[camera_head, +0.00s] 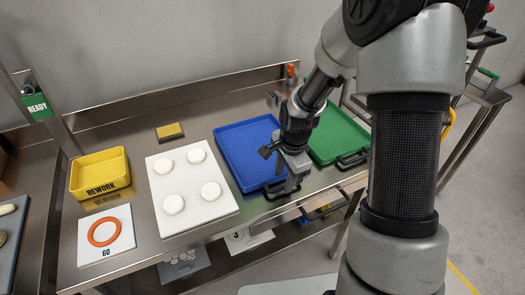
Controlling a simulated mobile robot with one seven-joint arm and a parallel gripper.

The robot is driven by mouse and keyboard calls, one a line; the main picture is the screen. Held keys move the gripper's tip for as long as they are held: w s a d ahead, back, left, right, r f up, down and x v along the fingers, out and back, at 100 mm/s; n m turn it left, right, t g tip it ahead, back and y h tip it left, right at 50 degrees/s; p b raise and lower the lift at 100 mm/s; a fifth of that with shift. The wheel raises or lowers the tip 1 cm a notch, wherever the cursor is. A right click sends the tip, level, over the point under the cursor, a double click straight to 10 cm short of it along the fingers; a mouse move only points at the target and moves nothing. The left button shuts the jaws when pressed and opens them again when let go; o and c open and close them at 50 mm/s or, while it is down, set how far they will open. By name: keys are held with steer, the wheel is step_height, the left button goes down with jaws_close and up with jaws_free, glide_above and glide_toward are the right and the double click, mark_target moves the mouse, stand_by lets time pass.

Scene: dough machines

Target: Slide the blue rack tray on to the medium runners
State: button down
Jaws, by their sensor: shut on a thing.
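The blue tray (242,145) lies flat on the steel table, right of the white board. It is empty. A dark handle (270,193) is on its front edge. My gripper (286,187) points down at the tray's front right and is shut on that handle; the fingertips are partly hidden. A rack (486,100) with metal rails stands at the right edge, partly behind my arm. Which of its runners are the medium ones cannot be told.
An empty green tray (342,140) lies just right of the blue one. A sponge (170,131) lies behind. Floor shows at right.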

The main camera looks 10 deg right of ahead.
steer(key=shift+r+p, duration=0.8)
steer(key=shift+r, duration=0.6)
stand_by(0.6)
steer(key=shift+r+p, duration=1.25)
steer(key=shift+r, duration=0.7)
